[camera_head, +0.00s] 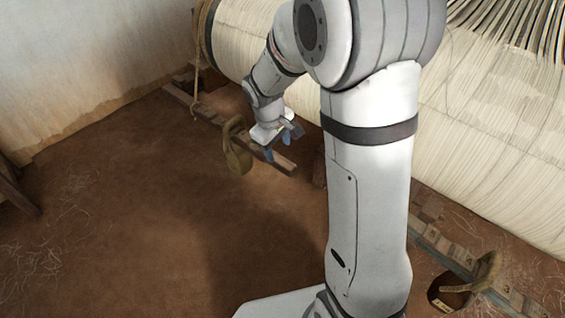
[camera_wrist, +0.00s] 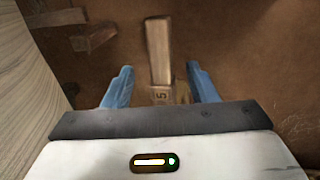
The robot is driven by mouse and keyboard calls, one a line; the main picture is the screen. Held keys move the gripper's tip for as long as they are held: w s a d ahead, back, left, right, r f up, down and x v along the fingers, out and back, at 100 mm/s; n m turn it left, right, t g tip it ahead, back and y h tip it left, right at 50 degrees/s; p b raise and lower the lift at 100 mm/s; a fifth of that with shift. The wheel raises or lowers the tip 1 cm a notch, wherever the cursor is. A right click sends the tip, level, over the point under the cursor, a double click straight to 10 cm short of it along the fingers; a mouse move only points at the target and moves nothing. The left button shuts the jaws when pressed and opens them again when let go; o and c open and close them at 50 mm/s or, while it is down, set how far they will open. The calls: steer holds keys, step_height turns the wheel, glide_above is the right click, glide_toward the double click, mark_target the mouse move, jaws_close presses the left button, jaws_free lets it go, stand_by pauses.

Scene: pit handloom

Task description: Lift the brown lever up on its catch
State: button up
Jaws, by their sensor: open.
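The brown lever (camera_head: 282,161) is a long, low wooden bar left of my arm in the head view, its near end close to my gripper (camera_head: 279,146). In the wrist view the lever (camera_wrist: 158,48) runs between the two blue fingers of my gripper (camera_wrist: 160,72), with a dark mark like a 5 near its lower end. The gripper is open, with a gap on each side of the bar. I cannot tell how far the fingers are above it. A tan strap loop (camera_head: 238,150) hangs around the bar, left of the gripper. I cannot make out the catch.
A large roll of pale warp threads (camera_head: 485,135) stands behind and right of my arm. A second stepped bar (camera_head: 458,268) with a strap loop (camera_head: 470,290) lies at lower right. A wooden leg (camera_head: 15,190) stands at the left edge. The brown floor (camera_head: 130,220) at front left is clear.

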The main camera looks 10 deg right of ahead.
mark_target(281, 161)
steer(key=f, duration=0.2)
steer(key=f+b, duration=0.1)
steer(key=f, duration=0.2)
steer(key=d+f+b, duration=0.1)
steer(key=f, duration=0.1)
steer(key=shift+w+d+f, duration=0.1)
steer(key=shift+w+f, duration=0.05)
steer(key=shift+w, duration=0.25)
jaws_close()
